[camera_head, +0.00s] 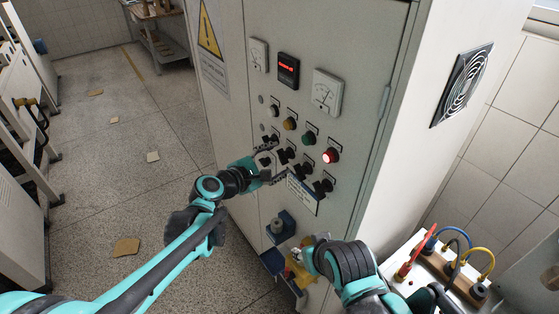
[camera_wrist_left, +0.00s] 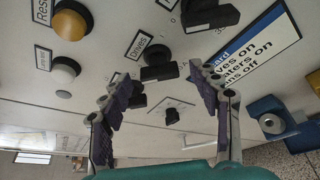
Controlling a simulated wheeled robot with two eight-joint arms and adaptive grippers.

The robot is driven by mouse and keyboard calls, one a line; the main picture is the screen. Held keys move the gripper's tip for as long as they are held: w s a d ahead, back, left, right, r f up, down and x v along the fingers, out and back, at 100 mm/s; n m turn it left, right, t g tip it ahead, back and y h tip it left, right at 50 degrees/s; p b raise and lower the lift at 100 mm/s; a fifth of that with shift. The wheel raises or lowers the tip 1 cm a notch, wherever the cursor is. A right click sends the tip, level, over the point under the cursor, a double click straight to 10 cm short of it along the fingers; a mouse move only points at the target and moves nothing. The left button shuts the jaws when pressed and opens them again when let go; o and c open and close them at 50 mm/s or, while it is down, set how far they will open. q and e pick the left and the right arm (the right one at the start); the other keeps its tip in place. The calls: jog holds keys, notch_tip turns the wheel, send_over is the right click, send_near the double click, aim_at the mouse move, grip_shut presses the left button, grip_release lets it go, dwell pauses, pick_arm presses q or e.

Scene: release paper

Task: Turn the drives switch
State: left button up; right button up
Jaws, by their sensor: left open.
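The drives switch, a black rotary handle (camera_wrist_left: 160,72), sits beside its "Drives" label (camera_wrist_left: 138,45) in the left wrist view. My left gripper (camera_wrist_left: 158,76) is open, with its dark padded fingertips on either side of the handle. Whether they touch it is unclear. In the head view my left gripper (camera_head: 279,164) is at the row of black switches on the cabinet front and partly hides them. My right gripper (camera_head: 304,254) is low in front of the cabinet; its finger opening cannot be made out.
The grey cabinet (camera_head: 350,75) also carries meters, a red display (camera_head: 288,70), buttons and a lit red lamp (camera_head: 331,156). A blue padlock-like fitting (camera_head: 281,226) sits below the switches. Cables and a wooden block (camera_head: 455,277) stand at right. The floor (camera_head: 120,180) at left is mostly open.

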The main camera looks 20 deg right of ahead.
pick_arm(q)
jog(key=shift+w+d+f, duration=0.2)
jog(key=shift+w+d, duration=0.2)
jog(key=shift+d, duration=0.1)
jog(key=c, duration=1.2)
jog(key=shift+o, duration=0.2)
